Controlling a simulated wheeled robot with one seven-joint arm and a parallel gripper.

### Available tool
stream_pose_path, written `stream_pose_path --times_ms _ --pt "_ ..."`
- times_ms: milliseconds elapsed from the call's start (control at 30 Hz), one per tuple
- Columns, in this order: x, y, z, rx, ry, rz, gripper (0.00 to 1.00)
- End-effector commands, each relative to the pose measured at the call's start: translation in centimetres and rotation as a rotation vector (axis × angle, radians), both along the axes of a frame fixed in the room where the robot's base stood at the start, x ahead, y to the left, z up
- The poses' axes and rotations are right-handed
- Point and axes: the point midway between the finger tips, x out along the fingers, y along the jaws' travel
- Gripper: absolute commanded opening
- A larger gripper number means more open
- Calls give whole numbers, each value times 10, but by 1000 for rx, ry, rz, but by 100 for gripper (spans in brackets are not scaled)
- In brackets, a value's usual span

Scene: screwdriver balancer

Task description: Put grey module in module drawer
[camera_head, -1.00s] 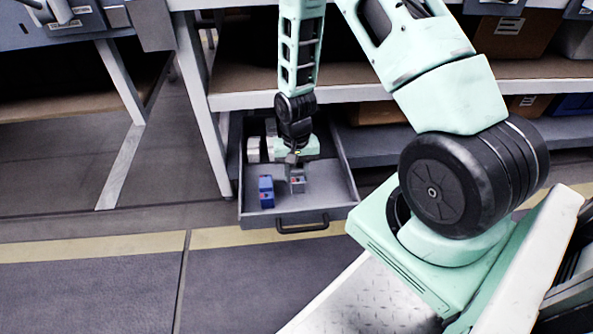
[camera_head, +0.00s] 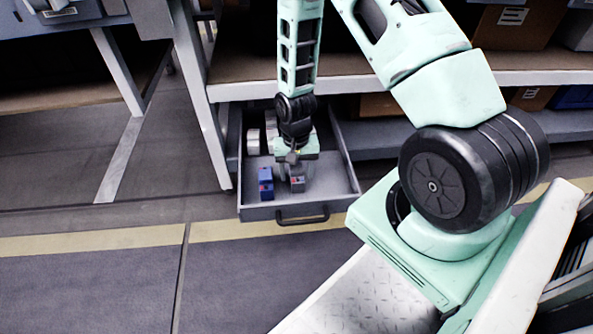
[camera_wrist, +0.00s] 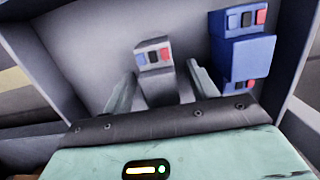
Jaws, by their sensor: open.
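The grey module (camera_head: 297,184) stands in the open module drawer (camera_head: 333,200), beside a blue module (camera_head: 266,184). In the wrist view the grey module (camera_wrist: 156,68) shows its end with small blue, dark and red squares. My gripper (camera_wrist: 160,85) is open, with one finger on each side of the grey module and a visible gap on both sides. In the head view my gripper (camera_head: 293,160) reaches down into the drawer just behind the grey module. The blue module (camera_wrist: 240,50) is right of the fingers in the wrist view.
Pale items (camera_head: 253,141) lie at the back left of the drawer, partly behind my arm. The drawer's walls rise around the gripper, and its dark handle (camera_head: 302,215) faces front. A shelf (camera_head: 370,84) overhangs the drawer's back. The drawer's front right floor is bare.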

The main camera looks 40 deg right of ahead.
Motion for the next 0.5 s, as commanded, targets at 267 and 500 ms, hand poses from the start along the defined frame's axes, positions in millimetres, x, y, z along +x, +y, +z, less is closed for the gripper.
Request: stream_pose_path --times_ms 267,500 --pt "5 -3 47 -1 -4 -1 58" --pt "11 -7 104 -1 -4 -1 58"
